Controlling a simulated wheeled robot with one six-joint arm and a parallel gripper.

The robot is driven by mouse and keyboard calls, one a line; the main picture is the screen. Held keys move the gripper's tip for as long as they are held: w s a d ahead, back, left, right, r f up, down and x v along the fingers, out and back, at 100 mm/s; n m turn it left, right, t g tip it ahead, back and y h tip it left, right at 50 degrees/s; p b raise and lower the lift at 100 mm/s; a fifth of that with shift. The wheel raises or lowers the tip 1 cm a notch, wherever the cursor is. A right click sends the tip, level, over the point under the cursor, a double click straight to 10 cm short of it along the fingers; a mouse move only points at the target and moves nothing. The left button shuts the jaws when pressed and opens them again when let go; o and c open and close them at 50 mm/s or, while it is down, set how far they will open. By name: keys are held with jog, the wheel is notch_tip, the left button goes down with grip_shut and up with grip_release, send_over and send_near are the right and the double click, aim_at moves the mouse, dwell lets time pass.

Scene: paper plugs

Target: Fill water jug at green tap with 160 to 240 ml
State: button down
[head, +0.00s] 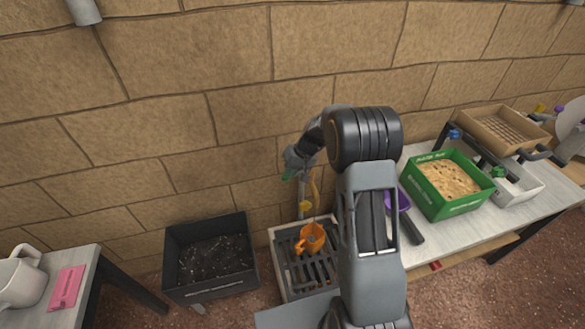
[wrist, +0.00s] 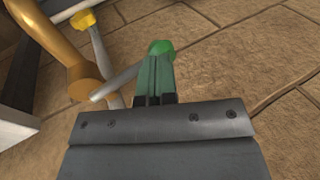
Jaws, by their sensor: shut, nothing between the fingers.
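The orange jug (head: 311,241) stands on the slatted grate of a drain basin, below the tap pipes; its water level cannot be made out. The green tap handle (head: 288,176) is at the wall, just by my gripper (head: 292,168). In the wrist view the round green knob (wrist: 160,46) sits at the end of a grey lever on the brass pipe (wrist: 62,45). My gripper (wrist: 155,72) is shut and empty, its fingertips at or very near the knob; whether they touch cannot be told.
A yellow handle (head: 305,206) is beside the green one. The basin (head: 282,285) stands on the floor, with a black soil box (head: 172,262) to its left. A table (head: 455,238) with a green box (head: 427,190) and a purple scoop (head: 401,199) is at right.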

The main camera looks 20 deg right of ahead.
jog(key=shift+a+f+h+b, duration=0.2)
jog(key=shift+f+h+b, duration=0.3)
jog(key=shift+f+b, duration=0.6)
jog(key=shift+s+a+f, duration=0.1)
jog(key=shift+s+f, duration=0.1)
jog(key=shift+f, duration=0.1)
dwell(1.4)
jog(key=shift+r, duration=0.1)
jog(key=a+p+v, duration=0.1)
jog(key=p+v, duration=0.1)
jog(key=v, duration=0.5)
jog(key=a+r+p+v, duration=0.1)
jog(key=p+v, duration=0.1)
jog(key=v, duration=0.5)
jog(key=shift+w+a, duration=0.3)
dwell(0.5)
